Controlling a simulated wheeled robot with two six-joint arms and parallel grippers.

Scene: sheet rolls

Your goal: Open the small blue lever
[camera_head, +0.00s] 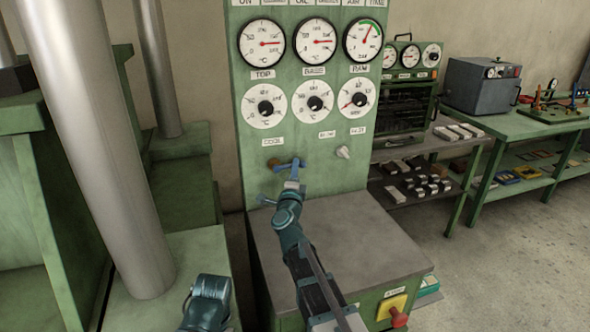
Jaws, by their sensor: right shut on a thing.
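The small blue lever (281,163) is on the lower front of the green control panel (310,183), under the COOL label. It looks close to level. My right gripper (294,178) is at the right end of the lever and is shut on it; the fingertips are small and partly hidden. My right arm reaches up to it from the bottom of the view. A teal link of my left arm (208,298) shows at the bottom edge. My left gripper is not in view.
A pale knob (343,152) sits right of the lever, with gauges and dials above. A grey-topped cabinet (375,240) with a red stop button (399,319) juts out below. Large metal rollers (100,150) stand at left. Open floor lies at right.

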